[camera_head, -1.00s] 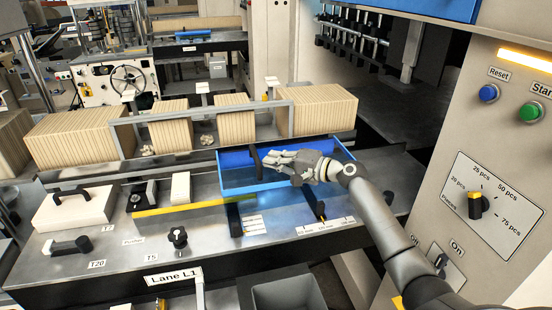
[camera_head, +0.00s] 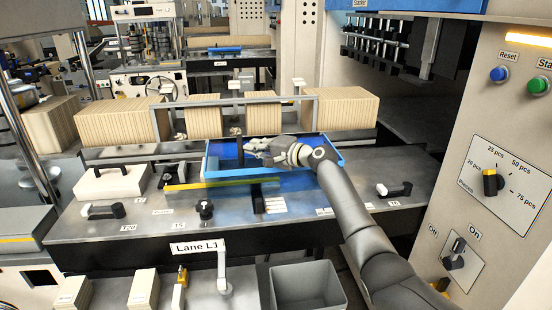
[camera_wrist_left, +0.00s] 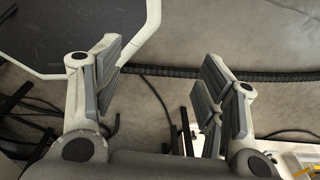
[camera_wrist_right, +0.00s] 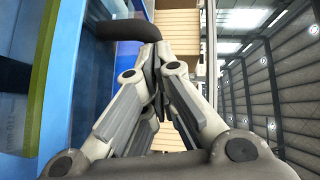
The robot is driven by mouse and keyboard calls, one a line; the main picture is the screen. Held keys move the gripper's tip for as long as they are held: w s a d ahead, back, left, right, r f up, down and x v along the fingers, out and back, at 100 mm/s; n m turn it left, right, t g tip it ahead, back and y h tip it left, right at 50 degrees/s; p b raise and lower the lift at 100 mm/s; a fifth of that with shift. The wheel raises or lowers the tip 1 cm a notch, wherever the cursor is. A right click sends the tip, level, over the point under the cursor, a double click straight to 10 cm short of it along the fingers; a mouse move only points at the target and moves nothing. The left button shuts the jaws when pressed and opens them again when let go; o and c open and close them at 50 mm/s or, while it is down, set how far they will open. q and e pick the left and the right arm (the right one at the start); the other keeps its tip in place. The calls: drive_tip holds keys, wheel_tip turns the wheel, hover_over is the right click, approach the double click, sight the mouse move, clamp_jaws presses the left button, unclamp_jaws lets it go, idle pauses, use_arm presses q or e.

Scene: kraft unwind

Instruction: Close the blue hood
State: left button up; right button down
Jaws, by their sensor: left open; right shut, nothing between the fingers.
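The blue hood (camera_head: 330,166) lies across the lane top as a shallow blue frame; I cannot tell its exact angle. A dark bar handle (camera_head: 240,152) rises from it, and the handle (camera_wrist_right: 128,28) also shows in the right wrist view, just beyond the fingertips. The hood's blue side (camera_wrist_right: 88,70) fills the left of that view. My right gripper (camera_head: 258,147) is shut and empty, close beside the handle; I cannot tell whether they touch. My left gripper (camera_wrist_left: 160,75) is open and empty over the floor, out of the head view.
Stacks of tan sheets (camera_head: 342,108) stand behind the hood along a metal rail. A grey bin (camera_head: 306,288) is in front of lane L1. The control panel (camera_head: 497,180) stands at the right. A white block with a black handle (camera_head: 115,183) lies at the left.

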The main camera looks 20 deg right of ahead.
hover_over(227, 165)
drive_tip(key=shift+w+r, duration=0.1)
use_arm(q)
drive_tip(key=shift+w+d+f+b, duration=0.3)
drive_tip(key=shift+d+f+b, duration=0.05)
drive_tip(key=shift+f+b, duration=0.3)
use_arm(e)
drive_tip(key=w+a, duration=0.2)
drive_tip(key=a, duration=0.7)
drive_tip(key=shift+w+a, duration=0.25)
drive_tip(key=shift+w, duration=0.05)
